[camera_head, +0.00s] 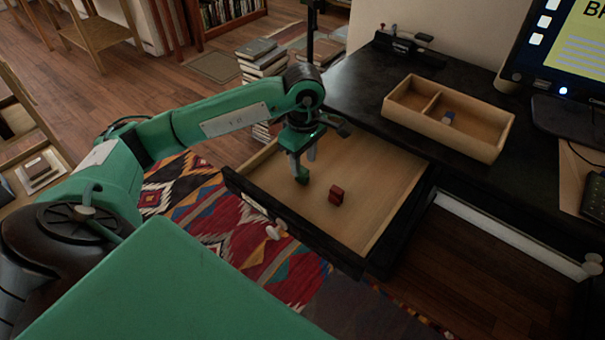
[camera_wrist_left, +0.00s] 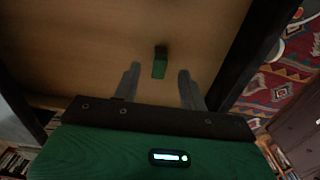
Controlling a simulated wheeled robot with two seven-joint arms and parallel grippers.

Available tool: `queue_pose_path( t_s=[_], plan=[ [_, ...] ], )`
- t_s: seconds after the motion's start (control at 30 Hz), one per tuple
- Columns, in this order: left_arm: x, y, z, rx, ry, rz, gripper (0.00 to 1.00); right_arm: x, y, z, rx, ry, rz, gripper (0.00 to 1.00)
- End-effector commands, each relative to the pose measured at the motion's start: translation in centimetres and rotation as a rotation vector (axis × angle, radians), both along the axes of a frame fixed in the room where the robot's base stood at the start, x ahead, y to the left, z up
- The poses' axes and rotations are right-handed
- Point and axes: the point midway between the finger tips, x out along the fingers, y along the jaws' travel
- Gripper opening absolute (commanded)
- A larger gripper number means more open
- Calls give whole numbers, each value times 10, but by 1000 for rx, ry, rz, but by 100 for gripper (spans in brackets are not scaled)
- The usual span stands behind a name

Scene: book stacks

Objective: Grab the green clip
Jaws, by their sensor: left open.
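The green clip (camera_head: 302,178) lies in the open desk drawer (camera_head: 385,180), toward its left side. It also shows in the left wrist view (camera_wrist_left: 160,63), between and just beyond the two fingertips. My left gripper (camera_head: 301,160) is over the drawer, pointing down, right above the clip. Its fingers (camera_wrist_left: 158,82) are apart, with nothing held between them. A gap between the fingertips and the clip is hard to judge. My right gripper is not in view.
A dark red block (camera_head: 336,195) lies in the drawer just right of the clip. A two-part wooden tray (camera_head: 478,143) with a small blue item (camera_head: 448,118) stands on the black desk (camera_head: 375,90). Book stacks (camera_head: 262,62) stand behind the drawer. A monitor (camera_head: 560,50) is at right.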

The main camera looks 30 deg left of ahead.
Motion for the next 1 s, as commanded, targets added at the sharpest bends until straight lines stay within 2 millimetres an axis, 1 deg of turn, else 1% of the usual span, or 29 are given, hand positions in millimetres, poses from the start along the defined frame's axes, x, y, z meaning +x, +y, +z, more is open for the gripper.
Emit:
queue_pose_path(
  t_s=[0.2,0.3,0.4,0.6,0.63,0.83,0.87,1.0],
  plan=[
    [0,4,-33,-1,4,2,43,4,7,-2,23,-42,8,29],
    [0,4,-44,0,3,0,43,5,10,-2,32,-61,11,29],
    [0,3,-49,0,1,-1,43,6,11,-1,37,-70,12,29],
    [1,3,-50,0,0,-1,43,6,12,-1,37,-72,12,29],
    [1,3,-50,0,0,-1,41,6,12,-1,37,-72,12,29],
    [1,3,-49,0,1,-1,2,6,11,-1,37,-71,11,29],
    [1,3,-49,0,1,0,0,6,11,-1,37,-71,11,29],
    [1,3,-49,0,1,0,0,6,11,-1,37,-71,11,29]
  ],
)
